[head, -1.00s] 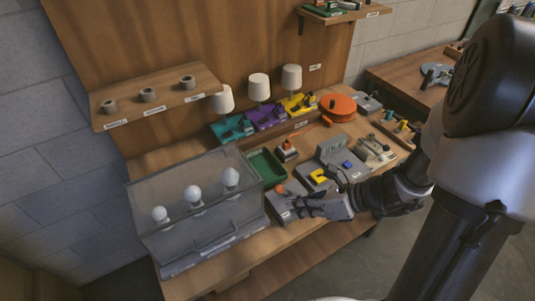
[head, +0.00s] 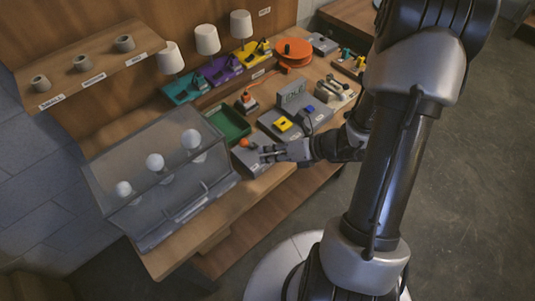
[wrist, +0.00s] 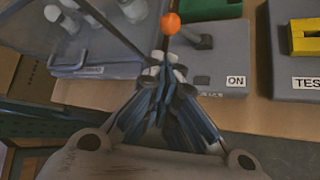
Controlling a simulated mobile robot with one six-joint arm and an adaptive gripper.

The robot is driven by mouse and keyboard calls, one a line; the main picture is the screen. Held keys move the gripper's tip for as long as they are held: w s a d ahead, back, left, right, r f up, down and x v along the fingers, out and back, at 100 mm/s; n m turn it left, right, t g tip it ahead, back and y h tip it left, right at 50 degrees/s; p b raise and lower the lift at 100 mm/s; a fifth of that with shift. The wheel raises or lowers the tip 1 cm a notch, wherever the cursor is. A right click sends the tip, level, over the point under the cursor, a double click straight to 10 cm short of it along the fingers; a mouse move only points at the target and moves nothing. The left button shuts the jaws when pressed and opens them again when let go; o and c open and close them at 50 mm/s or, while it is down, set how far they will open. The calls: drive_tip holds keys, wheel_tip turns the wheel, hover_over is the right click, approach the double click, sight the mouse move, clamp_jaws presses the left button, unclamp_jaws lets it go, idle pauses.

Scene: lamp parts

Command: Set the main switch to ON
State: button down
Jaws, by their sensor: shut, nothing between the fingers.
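The main switch is a grey box (head: 250,165) at the front edge of the bench, right of the clear case. It also shows in the wrist view (wrist: 225,70), with an ON label (wrist: 236,81) at its right end. Its orange knob (head: 244,142) shows in the wrist view (wrist: 170,23) left of the ON label, just beyond my fingertips. My gripper (head: 266,153) is shut and empty over the switch's front side. In the wrist view its fingers (wrist: 160,66) hide the switch's left part.
A clear case (head: 150,185) with bulbs stands left of the switch. A green tray (head: 228,124) lies behind it. A grey test unit with a yellow part (head: 283,124) stands to the right. The bare wood strip (wrist: 285,120) in front of the switch is clear.

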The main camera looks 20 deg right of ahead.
sight(247, 142)
drive_tip(key=b+x, duration=0.2)
drive_tip(key=x, duration=0.5)
drive_tip(key=shift+a+f, duration=0.1)
drive_tip(key=shift+w+d+r+m+y+p, duration=0.15)
drive_tip(key=shift+d+r+m+y+p, duration=0.45)
drive_tip(key=shift+p, duration=0.7)
drive_tip(key=shift+a+y, duration=0.1)
drive_tip(key=shift+y, duration=0.2)
drive_tip(key=shift+w+d+r+m+y+p, duration=0.2)
drive_tip(key=shift+d+r+m+y+p, duration=0.25)
drive_tip(key=shift+y+p, duration=0.6)
drive_tip(key=shift+w+d+m+y+p, duration=0.2)
drive_tip(key=shift+d+m+y+p, duration=0.45)
drive_tip(key=shift+d+y, duration=0.1)
drive_tip(key=shift+w+d+r+m+t+y, duration=0.1)
drive_tip(key=shift+w+d+m+t+y, duration=0.2)
drive_tip(key=shift+d+m+y, duration=0.6)
drive_tip(key=shift+m+y, duration=0.1)
drive_tip(key=shift+y, duration=0.2)
drive_tip(key=shift+w+d+b, duration=0.3)
drive_tip(key=shift+d, duration=0.55)
